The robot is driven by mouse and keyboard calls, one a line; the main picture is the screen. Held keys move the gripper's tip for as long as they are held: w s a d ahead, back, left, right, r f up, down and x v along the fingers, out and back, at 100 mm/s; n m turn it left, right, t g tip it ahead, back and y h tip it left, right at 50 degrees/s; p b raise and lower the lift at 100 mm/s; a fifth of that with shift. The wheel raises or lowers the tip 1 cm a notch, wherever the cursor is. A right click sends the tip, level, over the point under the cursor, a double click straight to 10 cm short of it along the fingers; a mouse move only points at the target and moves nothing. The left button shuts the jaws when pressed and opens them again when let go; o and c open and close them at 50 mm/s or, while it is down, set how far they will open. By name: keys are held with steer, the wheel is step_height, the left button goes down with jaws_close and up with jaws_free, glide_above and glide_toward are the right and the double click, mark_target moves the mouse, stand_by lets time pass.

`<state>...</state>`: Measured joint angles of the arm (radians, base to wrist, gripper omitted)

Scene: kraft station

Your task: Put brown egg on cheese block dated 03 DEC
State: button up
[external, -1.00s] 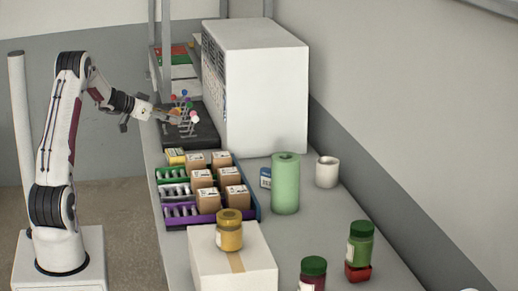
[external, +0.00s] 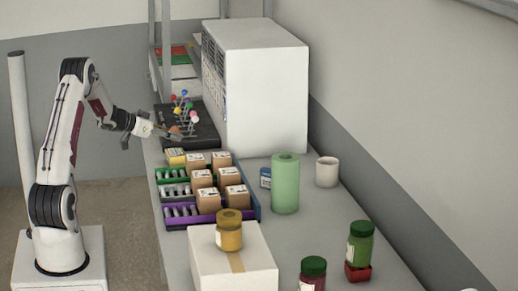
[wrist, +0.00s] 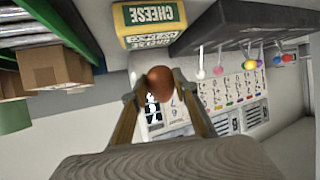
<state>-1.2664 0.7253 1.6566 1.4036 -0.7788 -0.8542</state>
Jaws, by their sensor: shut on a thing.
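The brown egg (wrist: 160,84) is pinched between the fingertips of my gripper (wrist: 158,88) in the wrist view. The yellow and green cheese block (wrist: 150,22) appears upside down just above the egg in that view; a gap shows between them. I see no readable date on it. In the external view the cheese block (external: 175,157) sits at the back left of the rack area, and my gripper (external: 178,136) is in the air a little above and behind it. The egg is small and hard to make out there.
A dark stand (external: 205,136) with coloured balls on stems is just behind my gripper. Coloured trays (external: 178,224) with cardboard boxes (external: 208,199) lie in front of the cheese block. A white cabinet (external: 262,95) stands to the right, with a green roll (external: 285,184) before it.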

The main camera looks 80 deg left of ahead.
mark_target(171, 153)
steer(key=shift+f, duration=1.85)
steer(key=shift+f, duration=0.15)
steer(key=o, duration=0.8)
steer(key=shift+o, duration=0.2)
steer(key=shift+s+r, duration=0.1)
steer(key=shift+r, duration=0.1)
steer(key=v, duration=1.1)
steer(key=shift+s+d, duration=0.25)
steer(key=shift+s, duration=0.1)
steer(key=shift+r, duration=0.15)
